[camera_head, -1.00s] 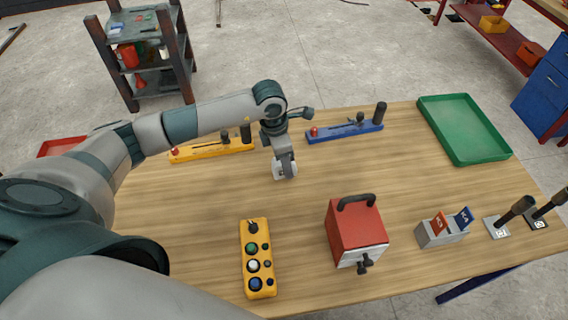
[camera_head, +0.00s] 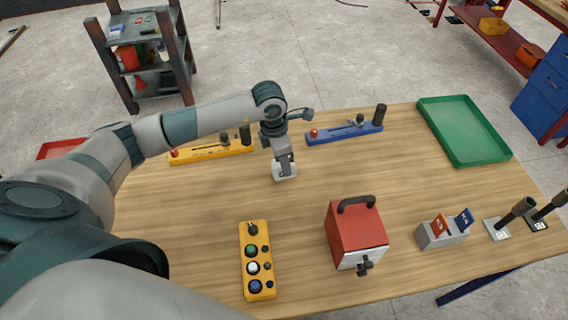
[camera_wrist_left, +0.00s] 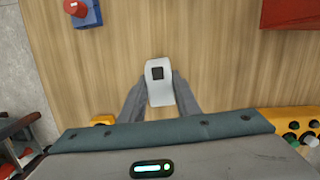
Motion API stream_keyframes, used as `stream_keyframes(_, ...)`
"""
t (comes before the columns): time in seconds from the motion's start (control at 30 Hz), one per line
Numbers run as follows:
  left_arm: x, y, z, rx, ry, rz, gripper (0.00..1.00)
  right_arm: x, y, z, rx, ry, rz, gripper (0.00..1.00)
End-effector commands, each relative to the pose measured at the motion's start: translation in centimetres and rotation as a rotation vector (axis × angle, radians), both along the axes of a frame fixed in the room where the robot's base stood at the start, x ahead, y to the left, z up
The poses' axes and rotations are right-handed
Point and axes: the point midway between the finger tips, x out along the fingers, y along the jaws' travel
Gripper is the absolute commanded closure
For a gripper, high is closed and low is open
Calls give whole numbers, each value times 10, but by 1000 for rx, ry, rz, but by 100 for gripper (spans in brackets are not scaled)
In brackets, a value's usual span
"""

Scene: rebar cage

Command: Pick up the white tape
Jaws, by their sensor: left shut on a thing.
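The white tape (camera_head: 284,173) is at the tips of my left gripper (camera_head: 284,166), near the middle of the wooden table. In the left wrist view the tape (camera_wrist_left: 160,88) is a white piece with a dark square opening, set between the two fingers of my left gripper (camera_wrist_left: 160,98). The fingers are shut on it from both sides. In the head view the fingers partly hide the tape, and I cannot tell whether it touches the tabletop. My right gripper is in neither view.
A yellow fixture (camera_head: 212,151) and a blue fixture (camera_head: 345,132) lie behind the gripper. A yellow button box (camera_head: 246,262), a red box (camera_head: 357,232) and a grey card holder (camera_head: 440,235) stand in front. A green tray (camera_head: 463,130) is at the right. Bare tabletop surrounds the gripper.

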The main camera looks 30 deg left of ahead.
Motion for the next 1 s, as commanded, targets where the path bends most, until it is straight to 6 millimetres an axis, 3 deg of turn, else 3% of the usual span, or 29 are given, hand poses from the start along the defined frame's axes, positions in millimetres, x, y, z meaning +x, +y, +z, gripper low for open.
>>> stream_keyframes(0.17,1,0,10,-2,-4,0,100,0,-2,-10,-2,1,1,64)
stream_keyframes(0.37,2,0,38,-1,-8,0,100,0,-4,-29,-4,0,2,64)
stream_keyframes(0.8,51,-61,82,-2,-7,-3,100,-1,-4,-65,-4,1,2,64)
stream_keyframes(1.0,67,-80,98,-1,-2,0,100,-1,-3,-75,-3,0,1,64)
